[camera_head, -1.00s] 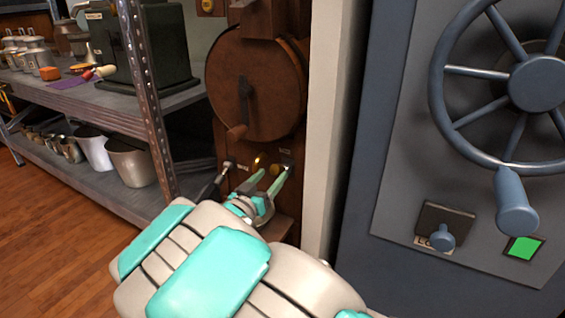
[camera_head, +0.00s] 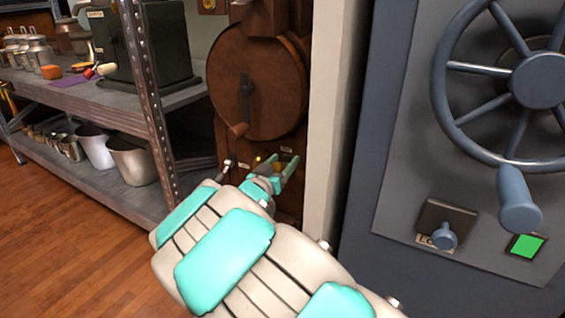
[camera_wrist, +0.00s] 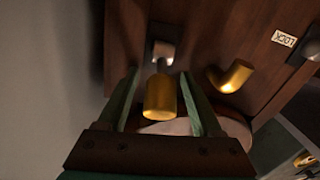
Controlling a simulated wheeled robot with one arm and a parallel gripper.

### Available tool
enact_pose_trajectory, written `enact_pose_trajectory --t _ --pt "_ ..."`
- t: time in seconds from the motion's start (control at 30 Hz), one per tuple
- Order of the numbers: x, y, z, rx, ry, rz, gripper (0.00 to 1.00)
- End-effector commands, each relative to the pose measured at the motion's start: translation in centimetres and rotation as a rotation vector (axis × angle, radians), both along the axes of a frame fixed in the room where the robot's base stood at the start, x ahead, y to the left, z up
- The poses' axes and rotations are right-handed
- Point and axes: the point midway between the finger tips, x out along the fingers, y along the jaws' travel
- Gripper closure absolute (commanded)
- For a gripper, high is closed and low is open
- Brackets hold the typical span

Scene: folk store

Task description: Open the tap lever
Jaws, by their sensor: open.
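A lever with a brass cylindrical handle (camera_wrist: 160,98) juts from a metal plate (camera_wrist: 163,48) on a brown panel in the wrist view. A curved brass spout (camera_wrist: 233,77) sits to its right. My gripper (camera_wrist: 159,76) is open, with one green finger on each side of the brass handle. I cannot tell whether either finger touches it. In the head view my gripper (camera_head: 284,161) is at the lower panel of the brown machine, and it hides most of the lever there. The spout (camera_head: 258,162) shows just left of the fingers.
A brown disc with a crank (camera_head: 258,88) is above the gripper. A "LOCK" label (camera_wrist: 284,38) and a second lever (camera_wrist: 312,48) are at the wrist view's right. A pale post (camera_head: 334,120) and a blue-grey cabinet with a wheel (camera_head: 535,80) stand right; a metal shelf (camera_head: 100,98) stands left.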

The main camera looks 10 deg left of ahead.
Motion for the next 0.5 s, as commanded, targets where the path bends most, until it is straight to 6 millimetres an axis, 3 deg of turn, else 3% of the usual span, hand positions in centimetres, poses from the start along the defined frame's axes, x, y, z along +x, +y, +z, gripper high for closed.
enact_pose_trajectory --t 0.07,0.5 --pt "-0.01 0.01 0.01 0.0 0.0 0.0 0.36" --pt "-0.02 0.04 0.02 0.0 0.0 0.0 0.86"
